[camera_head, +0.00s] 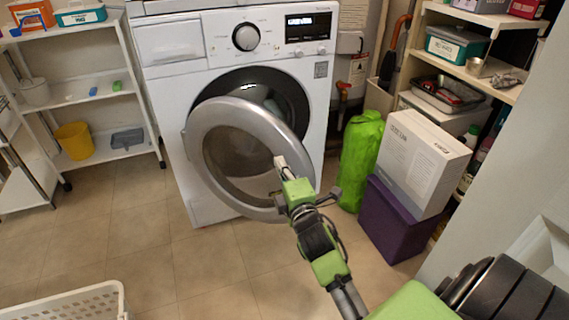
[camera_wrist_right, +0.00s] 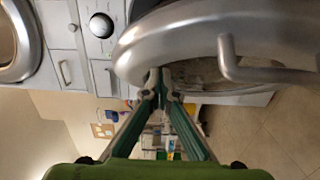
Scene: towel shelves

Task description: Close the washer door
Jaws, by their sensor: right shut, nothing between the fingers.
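The white washer (camera_head: 180,135) stands in the middle of the head view. Its round door (camera_head: 205,150) with a grey rim is swung open toward me, and part of the dark drum opening (camera_head: 285,90) shows behind it. My right gripper (camera_head: 281,165) is shut and empty at the right part of the door, in front of the glass. In the right wrist view the door's silver rim (camera_wrist_right: 185,35) lies just beyond the fingertips (camera_wrist_right: 160,80). I cannot tell whether they touch it. My left gripper is not in view.
A green bag (camera_head: 359,160), a white box (camera_head: 420,160) and a purple bin (camera_head: 395,220) stand right of the washer. Shelves (camera_head: 95,90) with a yellow bucket (camera_head: 74,140) stand left. A white basket (camera_head: 75,303) is at the front left. The floor before the washer is clear.

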